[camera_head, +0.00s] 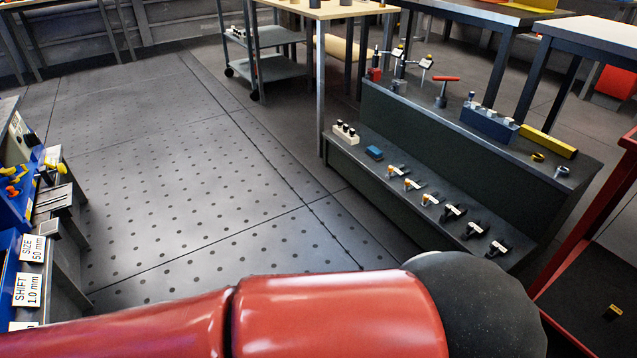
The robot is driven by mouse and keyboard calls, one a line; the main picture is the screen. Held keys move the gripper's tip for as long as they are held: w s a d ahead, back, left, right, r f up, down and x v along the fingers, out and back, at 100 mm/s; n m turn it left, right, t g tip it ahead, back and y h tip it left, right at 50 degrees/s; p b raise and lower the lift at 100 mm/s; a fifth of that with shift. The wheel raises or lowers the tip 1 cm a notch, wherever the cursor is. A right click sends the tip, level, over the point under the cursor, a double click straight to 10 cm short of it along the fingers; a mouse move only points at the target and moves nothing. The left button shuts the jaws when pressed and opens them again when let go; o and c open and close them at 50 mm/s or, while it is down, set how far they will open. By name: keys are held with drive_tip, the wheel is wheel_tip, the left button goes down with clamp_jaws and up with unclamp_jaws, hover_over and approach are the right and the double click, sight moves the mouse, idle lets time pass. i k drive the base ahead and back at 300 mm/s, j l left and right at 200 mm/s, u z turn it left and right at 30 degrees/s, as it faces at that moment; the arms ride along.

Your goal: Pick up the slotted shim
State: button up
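I cannot make out a slotted shim for certain in the head view. At the left edge, a grey holder (53,202) carries thin pale strips, too small to identify. Below it are white label cards reading "SIZE 50 mm" (33,248) and "SHIFT 1.0 mm" (27,290). My red arm crosses the bottom of the view and ends in a dark rounded joint at the lower right. My gripper is out of view.
A dark stepped bench (440,155) at the right holds clamps, a blue block (375,153) and a yellow bar (548,141). Blue bins (14,205) line the left edge. A grey trolley (268,66) stands at the back. The dotted floor (190,200) between is clear.

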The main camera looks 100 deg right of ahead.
sight(427, 200)
drive_tip(key=z, duration=4.35)
drive_tip(key=i+l+u, duration=0.1)
drive_tip(key=i, duration=0.3)
drive_tip(key=i+l, duration=0.15)
drive_tip(key=i, duration=0.3)
drive_tip(key=i+l+u, duration=0.15)
drive_tip(key=i, duration=0.25)
drive_tip(key=i+l, duration=0.15)
drive_tip(key=i, duration=0.25)
drive_tip(key=i+u, duration=0.05)
